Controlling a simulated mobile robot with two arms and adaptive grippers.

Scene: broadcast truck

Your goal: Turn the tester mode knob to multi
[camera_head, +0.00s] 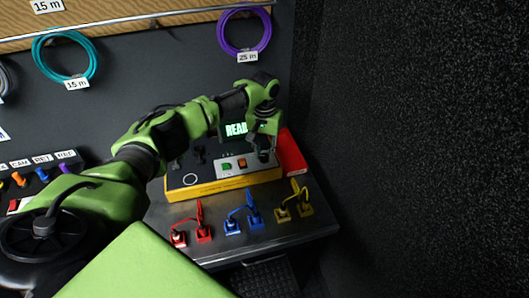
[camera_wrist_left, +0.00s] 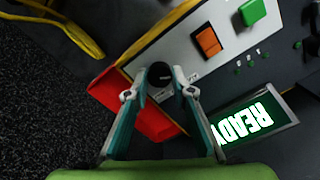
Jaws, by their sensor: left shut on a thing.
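The tester (camera_head: 225,188) is a yellow-edged dark box on the counter, with a pale control panel and a screen reading READY. The black round mode knob (camera_wrist_left: 160,77) sits on the panel's end in the left wrist view. My left gripper (camera_wrist_left: 158,90) is shut on the knob, one finger on each side. In the head view my left gripper (camera_head: 263,148) reaches down over the right end of the panel and hides most of the knob. The knob's markings are mostly covered. My right gripper is not in view.
A green button (camera_wrist_left: 252,11) and an orange switch (camera_wrist_left: 208,41) sit beside the knob. A red box (camera_head: 291,155) stands against the tester's right side. Red, blue (camera_head: 245,215) and yellow cable plugs line the counter front. Coiled cables hang on the back wall.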

